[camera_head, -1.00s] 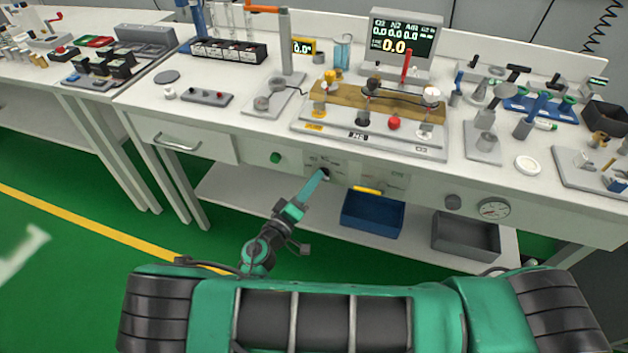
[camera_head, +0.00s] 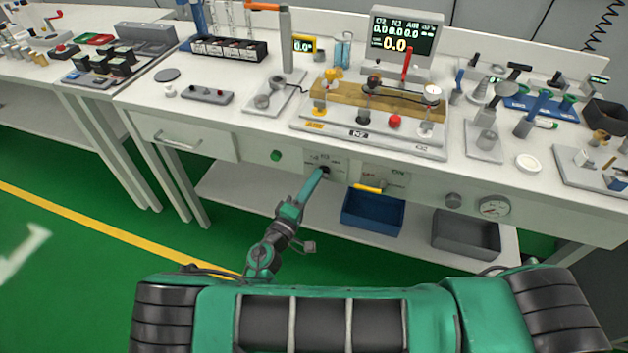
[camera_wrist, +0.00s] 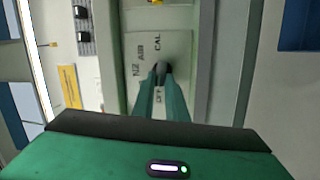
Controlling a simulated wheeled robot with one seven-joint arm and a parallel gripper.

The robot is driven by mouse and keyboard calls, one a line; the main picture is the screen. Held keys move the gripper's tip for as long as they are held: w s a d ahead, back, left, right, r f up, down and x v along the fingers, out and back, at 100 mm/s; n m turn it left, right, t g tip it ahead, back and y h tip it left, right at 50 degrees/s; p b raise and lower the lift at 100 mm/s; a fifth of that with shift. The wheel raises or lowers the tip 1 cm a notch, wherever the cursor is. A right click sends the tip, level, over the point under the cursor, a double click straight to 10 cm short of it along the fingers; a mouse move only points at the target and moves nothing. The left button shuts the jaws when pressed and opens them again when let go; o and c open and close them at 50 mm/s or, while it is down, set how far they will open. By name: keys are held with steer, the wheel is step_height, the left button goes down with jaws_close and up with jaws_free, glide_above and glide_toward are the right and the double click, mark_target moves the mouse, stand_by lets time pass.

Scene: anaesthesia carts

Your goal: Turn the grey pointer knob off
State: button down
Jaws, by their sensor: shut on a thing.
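The knob's selector plate (camera_head: 335,163) is on the front panel under the bench top. In the wrist view, the plate (camera_wrist: 146,60) carries the marks N2, AIR, CAL and OFF. My gripper (camera_head: 324,171) reaches it from below. In the wrist view, my gripper (camera_wrist: 162,70) has its two dark fingertips close together at the middle of the marks, shut on the grey pointer knob. The fingertips mostly hide the knob, so I cannot tell which mark its pointer faces. OFF is on the near side, partly between the fingers.
A yellow lever (camera_head: 368,188) is just right of the plate, and a green knob (camera_head: 275,155) is to its left. A blue bin (camera_head: 372,214) and a grey bin (camera_head: 465,235) stand on the lower shelf. A pressure gauge (camera_head: 494,208) is farther right.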

steer(key=c, duration=1.8)
jaws_free()
steer(key=shift+a+f, duration=0.1)
steer(key=shift+f, duration=0.1)
steer(key=shift+o, duration=0.2)
steer(key=shift+r, duration=0.1)
steer(key=v, duration=1)
steer(key=shift+s+a, duration=0.15)
steer(key=shift+s, duration=0.15)
steer(key=shift+s, duration=0.1)
